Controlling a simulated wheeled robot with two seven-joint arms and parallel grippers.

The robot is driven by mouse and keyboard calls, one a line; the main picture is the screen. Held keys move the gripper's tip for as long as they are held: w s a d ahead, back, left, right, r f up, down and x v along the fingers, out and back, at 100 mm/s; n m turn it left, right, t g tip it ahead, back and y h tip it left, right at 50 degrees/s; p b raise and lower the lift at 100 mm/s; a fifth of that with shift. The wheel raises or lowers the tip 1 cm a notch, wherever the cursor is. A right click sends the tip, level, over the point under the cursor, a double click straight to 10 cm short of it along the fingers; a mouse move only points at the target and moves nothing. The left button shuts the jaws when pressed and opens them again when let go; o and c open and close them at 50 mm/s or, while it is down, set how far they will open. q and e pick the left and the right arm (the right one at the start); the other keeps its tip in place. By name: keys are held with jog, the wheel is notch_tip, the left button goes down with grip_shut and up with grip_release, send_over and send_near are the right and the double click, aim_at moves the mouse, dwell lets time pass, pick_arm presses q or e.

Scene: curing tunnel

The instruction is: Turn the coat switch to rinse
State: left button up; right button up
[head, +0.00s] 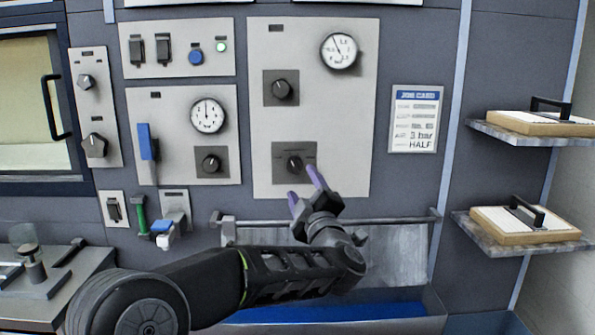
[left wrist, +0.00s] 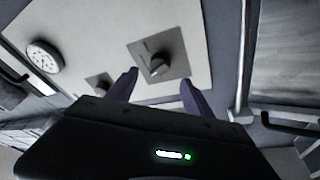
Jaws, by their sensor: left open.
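The knob in front of my left gripper, which looks like the coat switch (head: 295,163), is a dark rotary knob on a dark square plate, low on the tall light-grey panel. Its lettering is too small to read, and I cannot tell its setting. It also shows in the left wrist view (left wrist: 157,66), between and beyond the fingertips. My left gripper (head: 304,184) has purple fingers, spread and empty, just below and right of the knob in the head view. The fingers appear apart from the knob. My right gripper is not in view.
A similar knob (head: 282,89) and a round gauge (head: 339,50) sit higher on the same panel. A horizontal rail (head: 400,219) runs below, above a blue trough (head: 330,312). A job card (head: 416,118) hangs right, beside two shelves with handled boards.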

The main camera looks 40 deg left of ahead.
aim_at(296, 170)
pick_arm(q)
jog(key=p+x, duration=0.1)
jog(key=x, duration=0.6)
grip_shut()
dwell(0.6)
